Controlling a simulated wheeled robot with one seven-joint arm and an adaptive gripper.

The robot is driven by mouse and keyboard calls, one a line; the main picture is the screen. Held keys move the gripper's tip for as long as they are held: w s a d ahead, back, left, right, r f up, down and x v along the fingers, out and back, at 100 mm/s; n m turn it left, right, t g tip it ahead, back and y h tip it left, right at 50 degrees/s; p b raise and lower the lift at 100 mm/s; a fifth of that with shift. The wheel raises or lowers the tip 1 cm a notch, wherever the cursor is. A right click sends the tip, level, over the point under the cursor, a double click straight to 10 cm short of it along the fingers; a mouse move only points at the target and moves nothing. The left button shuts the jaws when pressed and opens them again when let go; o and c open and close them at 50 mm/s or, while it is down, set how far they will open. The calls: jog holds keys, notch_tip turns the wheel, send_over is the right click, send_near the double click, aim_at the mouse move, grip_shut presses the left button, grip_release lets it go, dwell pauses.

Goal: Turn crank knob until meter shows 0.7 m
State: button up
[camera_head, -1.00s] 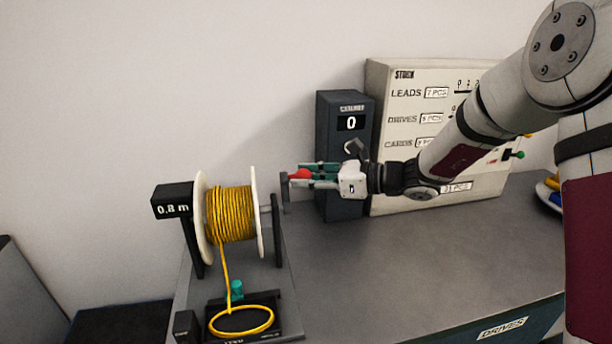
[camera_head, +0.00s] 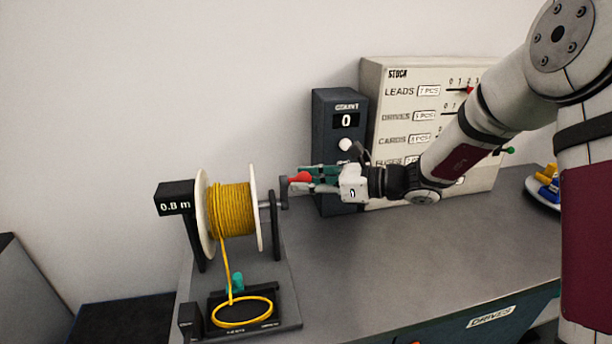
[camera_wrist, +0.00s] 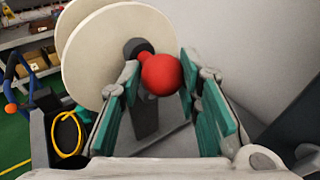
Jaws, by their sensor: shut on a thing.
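The red crank knob (camera_head: 300,178) is at the right end of the reel's crank, and it also shows in the wrist view (camera_wrist: 161,75). My gripper (camera_head: 305,177) is shut on the knob, with its teal fingers on both sides of it. The reel (camera_head: 231,209) has pale flanges and is wound with yellow cable. The black meter (camera_head: 174,199) left of the reel reads 0.8 m. Yellow cable hangs down from the reel into a loop (camera_head: 242,313) on a black plate. The dark crank arm (camera_head: 283,192) is partly hidden behind the knob.
A dark counter box (camera_head: 338,117) reading 0 stands close behind my gripper. A pale stock board (camera_head: 400,72) stands to its right. A teal clamp-like piece (camera_head: 236,282) sits by the cable loop. The grey bench top (camera_head: 400,270) is clear in front.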

jog(key=shift+s+a+f, duration=0.1)
jog(key=shift+s+f, duration=0.05)
jog(key=shift+f, duration=0.1)
jog(key=shift+s+d+f+p, duration=0.2)
jog(key=shift+s+p, duration=0.1)
jog(key=shift+s, duration=0.3)
jog(key=shift+s+d+f+p, duration=0.15)
jog(key=shift+s+f+p, duration=0.1)
jog(key=shift+s, duration=0.3)
jog(key=shift+s+d+f, duration=0.25)
jog(key=shift+s+f, duration=0.6)
jog(key=shift+f, duration=0.1)
jog(key=shift+s+d+f, duration=0.1)
jog(key=shift+s+f, duration=0.1)
jog(key=shift+f, duration=0.35)
jog(key=shift+s+d+f, duration=0.1)
jog(key=shift+s+f, duration=0.05)
jog(key=shift+f, duration=0.35)
